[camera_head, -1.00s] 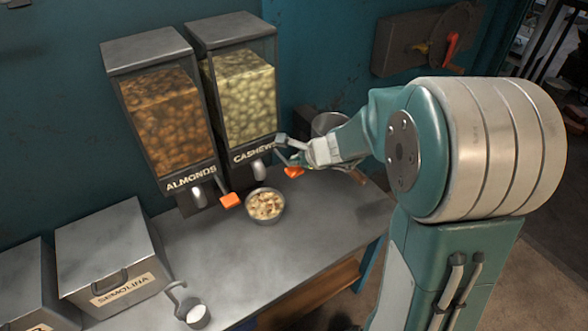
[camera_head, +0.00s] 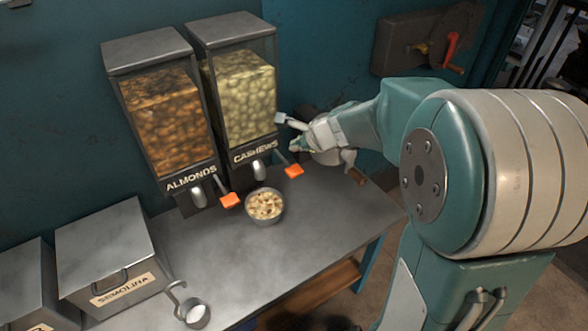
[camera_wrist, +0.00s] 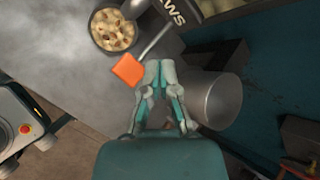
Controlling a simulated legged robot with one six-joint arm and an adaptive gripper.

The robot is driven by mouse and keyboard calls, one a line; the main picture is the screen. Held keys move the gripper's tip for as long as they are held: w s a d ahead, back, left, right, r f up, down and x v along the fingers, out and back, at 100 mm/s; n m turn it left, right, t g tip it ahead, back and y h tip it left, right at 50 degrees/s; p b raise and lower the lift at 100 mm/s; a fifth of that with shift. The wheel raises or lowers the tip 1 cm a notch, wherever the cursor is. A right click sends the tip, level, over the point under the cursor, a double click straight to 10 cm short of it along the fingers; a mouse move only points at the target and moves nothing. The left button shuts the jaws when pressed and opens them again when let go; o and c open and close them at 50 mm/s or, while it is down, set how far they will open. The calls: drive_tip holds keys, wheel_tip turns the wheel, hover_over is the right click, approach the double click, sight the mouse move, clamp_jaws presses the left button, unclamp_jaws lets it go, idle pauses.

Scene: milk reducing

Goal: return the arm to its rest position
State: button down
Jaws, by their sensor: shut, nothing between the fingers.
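My gripper (camera_wrist: 153,78) shows in the wrist view with its fingers together and nothing between them. In the head view my gripper (camera_head: 284,133) is in front of the right side of the cashew dispenser (camera_head: 242,98), above the table. The orange lever (camera_head: 293,171) of that dispenser is below it and apart from it; the lever also shows in the wrist view (camera_wrist: 129,70), left of the fingertips. A metal bowl of nuts (camera_head: 265,205) stands on the table under the cashew spout.
The almond dispenser (camera_head: 163,118) stands left of the cashews. A metal pot (camera_wrist: 213,98) is close to the right of my gripper. A semolina box (camera_head: 107,257) and a small cup (camera_head: 196,314) are at the left. The table (camera_head: 335,212) is clear right of the bowl.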

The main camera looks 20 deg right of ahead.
idle(0.5)
drive_tip(key=s+a+r+n+g, duration=0.1)
drive_tip(key=s+a+r+n, duration=0.15)
drive_tip(key=s+n, duration=0.4)
drive_tip(key=s+a+r+n+g, duration=0.1)
drive_tip(key=s+a+r+n, duration=0.1)
drive_tip(key=s+r+n, duration=0.4)
drive_tip(key=s+d+f+n+h, duration=0.1)
drive_tip(key=s+d+n+h, duration=0.1)
drive_tip(key=s+n, duration=0.2)
drive_tip(key=s+d+n+h, duration=0.2)
drive_tip(key=s+n, duration=0.2)
drive_tip(key=s, duration=0.6)
drive_tip(key=shift+s+f+h, duration=0.3)
drive_tip(key=shift+s+f, duration=0.1)
